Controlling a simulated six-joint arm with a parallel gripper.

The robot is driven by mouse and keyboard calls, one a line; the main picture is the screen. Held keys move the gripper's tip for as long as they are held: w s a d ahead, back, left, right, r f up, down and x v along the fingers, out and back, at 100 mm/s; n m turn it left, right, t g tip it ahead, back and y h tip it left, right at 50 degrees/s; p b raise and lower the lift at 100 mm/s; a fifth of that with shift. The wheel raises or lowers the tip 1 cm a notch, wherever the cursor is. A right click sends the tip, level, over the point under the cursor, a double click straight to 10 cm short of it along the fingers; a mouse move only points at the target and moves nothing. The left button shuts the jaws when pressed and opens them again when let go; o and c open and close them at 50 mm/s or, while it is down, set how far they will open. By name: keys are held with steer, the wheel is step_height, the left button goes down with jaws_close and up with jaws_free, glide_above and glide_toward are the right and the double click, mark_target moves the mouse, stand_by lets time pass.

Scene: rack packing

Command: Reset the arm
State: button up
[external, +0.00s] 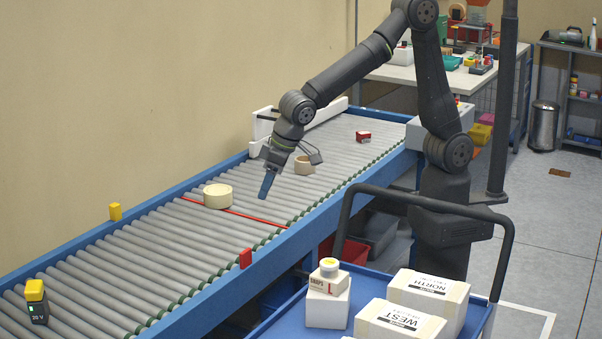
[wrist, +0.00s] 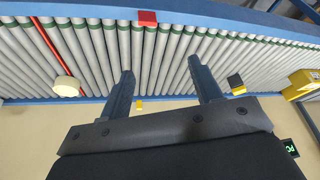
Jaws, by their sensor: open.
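My gripper (external: 268,184) hangs over the roller conveyor (external: 160,250), its fingers pointing down and empty. A cream tape roll (external: 217,196) lies on the rollers left of the gripper; a round cream thing at the left of the wrist view (wrist: 66,87) looks like the same roll. A tan roll (external: 304,165) lies on the conveyor behind and right of the gripper.
A red and white item (external: 363,136) sits further up the conveyor. A yellow-topped device (external: 36,300) stands at the near left. A blue cart (external: 290,322) carries boxes marked WEST (external: 398,322) and NORTH (external: 430,290). A dark post (external: 503,100) stands right of my arm.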

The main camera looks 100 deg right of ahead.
steer(key=s+d+f+m+h, duration=0.1)
steer(key=s+d+f+m, duration=0.1)
steer(key=d, duration=0.9)
steer(key=s+d+f+m+g, duration=0.1)
steer(key=s+d+f+m, duration=0.1)
steer(key=d, duration=1)
steer(key=s+d+f+m+h, duration=0.1)
steer(key=d+f+m, duration=0.2)
steer(key=d, duration=0.9)
steer(key=shift+s+f+m+g+h, duration=0.3)
steer(key=shift+s+f+m+g, duration=0.1)
steer(key=shift+f, duration=0.4)
